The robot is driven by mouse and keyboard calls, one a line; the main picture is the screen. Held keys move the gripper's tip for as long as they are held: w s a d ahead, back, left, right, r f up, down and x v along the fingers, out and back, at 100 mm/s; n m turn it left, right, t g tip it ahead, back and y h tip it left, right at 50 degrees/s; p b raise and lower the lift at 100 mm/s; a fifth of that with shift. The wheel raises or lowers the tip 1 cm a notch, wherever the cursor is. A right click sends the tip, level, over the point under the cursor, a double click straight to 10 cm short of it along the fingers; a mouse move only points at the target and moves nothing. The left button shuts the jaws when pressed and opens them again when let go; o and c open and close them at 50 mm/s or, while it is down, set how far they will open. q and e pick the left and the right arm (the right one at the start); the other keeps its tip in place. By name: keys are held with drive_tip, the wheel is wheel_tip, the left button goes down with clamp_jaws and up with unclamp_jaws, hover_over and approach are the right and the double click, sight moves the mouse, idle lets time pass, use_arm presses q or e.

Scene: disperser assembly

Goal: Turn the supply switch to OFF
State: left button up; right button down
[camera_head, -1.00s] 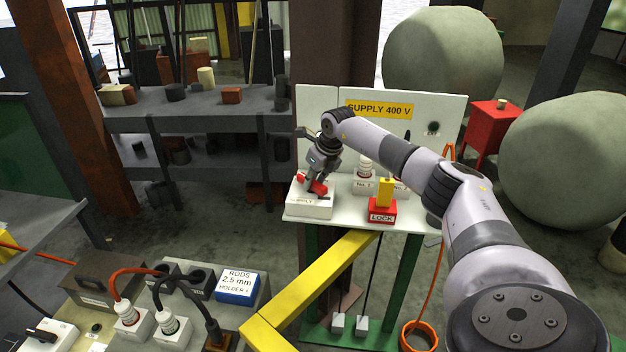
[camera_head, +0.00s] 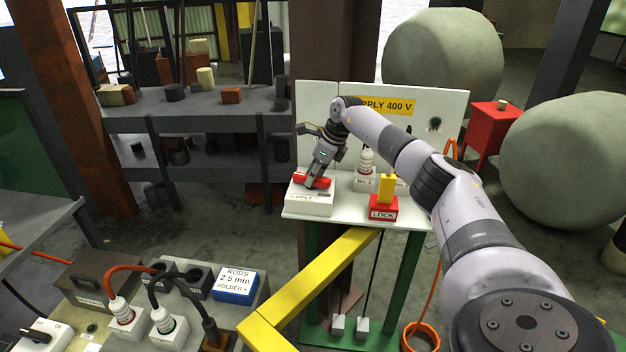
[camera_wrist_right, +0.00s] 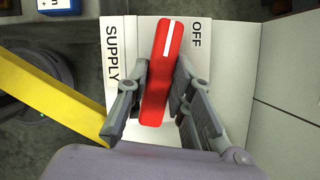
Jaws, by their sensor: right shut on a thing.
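The supply switch has a red handle (camera_head: 322,183) on a white box (camera_head: 310,204), which stands on the left end of the white supply table. In the right wrist view the red handle (camera_wrist_right: 160,80) carries a white line and leans slightly to the right at its far end. The label SUPPLY is left of it and the label OFF (camera_wrist_right: 196,34) is right of its far end. My right gripper (camera_wrist_right: 162,68) is shut on the handle, one finger on each side. In the head view my right gripper (camera_head: 312,178) hides part of the handle. My left gripper is not in view.
A red LOCK block (camera_head: 383,212) with a yellow top stands right of the switch box. A white plug (camera_head: 366,162) stands behind. A white panel with a yellow SUPPLY 400 V sign (camera_head: 388,106) rises at the back. A yellow rail (camera_head: 310,285) crosses in front.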

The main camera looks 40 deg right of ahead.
drive_tip(key=shift+d+n+y+b, duration=0.1)
drive_tip(key=shift+n+y+b, duration=0.35)
drive_tip(key=shift+n, duration=0.75)
drive_tip(key=shift+r, duration=0.1)
drive_tip(key=c, duration=1.4)
unclamp_jaws()
drive_tip(key=v, duration=1.2)
drive_tip(key=shift+w, duration=0.3)
